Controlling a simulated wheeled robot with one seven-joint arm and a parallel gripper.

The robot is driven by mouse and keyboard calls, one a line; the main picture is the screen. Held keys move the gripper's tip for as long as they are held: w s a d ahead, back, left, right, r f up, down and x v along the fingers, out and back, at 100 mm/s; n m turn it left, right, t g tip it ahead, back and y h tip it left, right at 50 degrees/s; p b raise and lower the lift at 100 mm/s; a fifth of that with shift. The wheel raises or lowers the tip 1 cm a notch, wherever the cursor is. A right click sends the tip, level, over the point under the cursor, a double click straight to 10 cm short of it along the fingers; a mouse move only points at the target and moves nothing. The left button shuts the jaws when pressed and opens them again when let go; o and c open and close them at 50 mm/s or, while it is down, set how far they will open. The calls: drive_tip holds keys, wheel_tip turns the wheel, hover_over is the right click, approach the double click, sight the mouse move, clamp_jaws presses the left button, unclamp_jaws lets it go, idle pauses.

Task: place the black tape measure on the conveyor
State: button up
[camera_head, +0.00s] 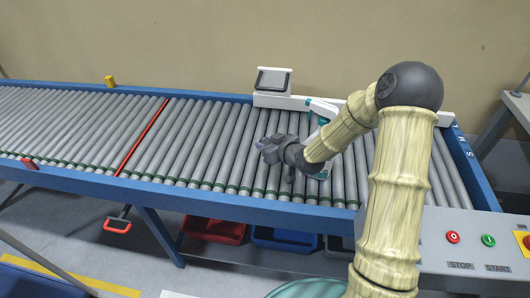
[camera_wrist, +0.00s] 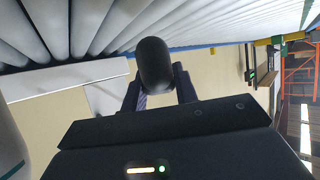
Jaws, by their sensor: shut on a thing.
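The black tape measure (camera_wrist: 154,64) shows in the wrist view as a dark rounded body between the two fingers of my gripper (camera_wrist: 158,88). My gripper is shut on it. In the head view my gripper (camera_head: 268,148) is over the grey rollers of the conveyor (camera_head: 215,140), right of the red line. The tape measure is too small there to tell from the dark gripper. In the wrist view the rollers (camera_wrist: 85,25) run along the top, apart from the tape measure. I cannot tell the exact height above the rollers.
A white-framed device with a dark screen (camera_head: 273,81) stands at the conveyor's back edge. A white and teal scanner (camera_head: 322,108) is behind my arm. A control box with buttons (camera_head: 470,245) is at the front right. Red and blue bins (camera_head: 213,230) sit below. The rollers at left are clear.

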drive_tip(key=shift+f+b, duration=0.3)
drive_tip(key=shift+f, duration=1.5)
drive_tip(key=shift+f, duration=0.15)
drive_tip(key=o, duration=1.1)
